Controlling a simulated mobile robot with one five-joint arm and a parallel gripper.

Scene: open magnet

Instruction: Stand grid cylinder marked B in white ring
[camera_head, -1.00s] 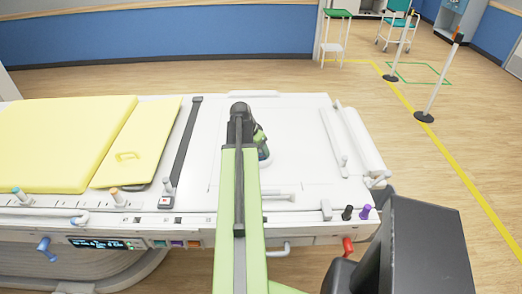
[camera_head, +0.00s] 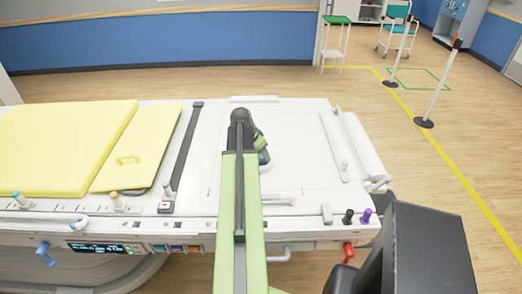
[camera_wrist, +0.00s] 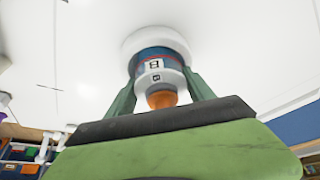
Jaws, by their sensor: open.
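The cylinder marked B (camera_wrist: 155,66) shows in the wrist view with a dark blue band, a white label and an orange end (camera_wrist: 161,99) toward me. Its far end meets a wider round white piece, which looks like the white ring (camera_wrist: 147,37), on the white table surface. I cannot tell how deep it sits in it. My gripper (camera_wrist: 162,88) is open, with one green finger on each side of the cylinder's near part. In the head view my arm hides most of the cylinder; my gripper (camera_head: 262,148) shows just right of the arm.
The white table top (camera_head: 300,150) is mostly bare around my gripper. A yellow pad (camera_head: 65,145) lies at left, and a white roll (camera_head: 363,150) along the right edge. Black and purple knobs (camera_head: 366,215) stand at the front right edge.

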